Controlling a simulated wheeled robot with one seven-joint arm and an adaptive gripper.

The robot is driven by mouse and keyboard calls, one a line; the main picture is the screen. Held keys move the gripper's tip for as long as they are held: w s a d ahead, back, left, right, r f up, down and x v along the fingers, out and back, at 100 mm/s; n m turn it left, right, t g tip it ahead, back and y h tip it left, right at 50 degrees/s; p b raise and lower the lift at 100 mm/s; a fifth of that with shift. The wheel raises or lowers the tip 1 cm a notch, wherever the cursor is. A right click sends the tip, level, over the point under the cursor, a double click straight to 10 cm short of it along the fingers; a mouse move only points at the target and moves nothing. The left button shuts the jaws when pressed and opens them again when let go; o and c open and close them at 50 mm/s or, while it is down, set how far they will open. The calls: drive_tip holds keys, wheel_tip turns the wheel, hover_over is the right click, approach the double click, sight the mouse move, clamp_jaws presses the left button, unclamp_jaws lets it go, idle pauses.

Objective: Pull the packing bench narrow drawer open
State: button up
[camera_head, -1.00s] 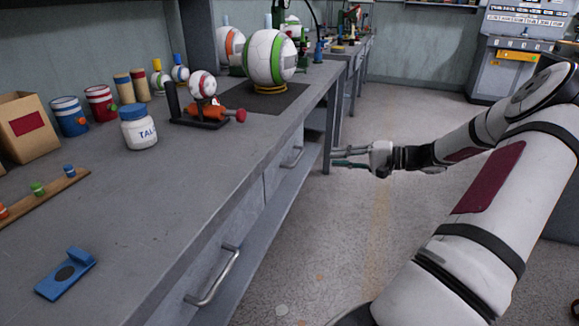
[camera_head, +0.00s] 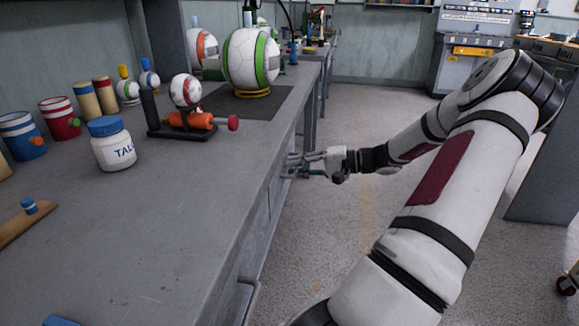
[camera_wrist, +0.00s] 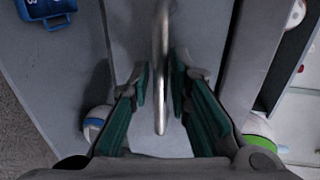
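The narrow drawer's metal bar handle (camera_wrist: 160,75) shows in the wrist view, in front of a plain grey drawer front (camera_wrist: 200,25). My gripper (camera_wrist: 160,82) has its two green-padded fingers apart, one on each side of the bar. Gaps show between the bar and both pads. In the head view my gripper (camera_head: 300,166) is at the front side of the grey packing bench (camera_head: 185,215), just below the top's edge. It hides the handle there. I cannot tell from these views whether the drawer is fully closed.
A second handle (camera_head: 250,300) is on the bench front nearer me. Open floor (camera_head: 350,235) lies right of the bench.

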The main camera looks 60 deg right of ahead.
clamp_jaws()
